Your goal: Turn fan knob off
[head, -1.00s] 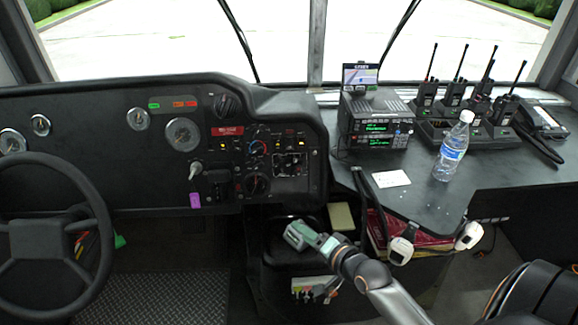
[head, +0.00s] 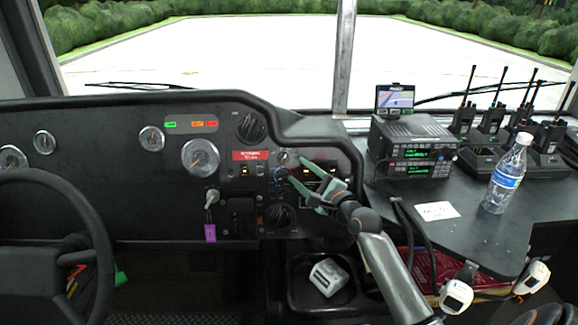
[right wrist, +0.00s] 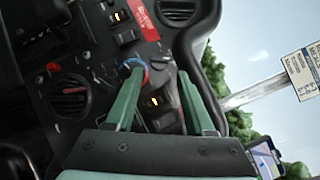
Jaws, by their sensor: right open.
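The dark dashboard panel (head: 230,195) carries several round knobs. A small knob with a blue and red ring (right wrist: 134,66) lies at the tip of one finger of my right gripper; I cannot tell whether they touch. I cannot tell which is the fan knob. My right gripper (head: 297,170) is open and empty, its green fingers (right wrist: 158,70) pointing at the panel. My left gripper is out of view.
The steering wheel (head: 50,225) is at left. At right, a radio unit (head: 413,145), a water bottle (head: 505,178) and several handheld radios stand on the console (head: 470,240).

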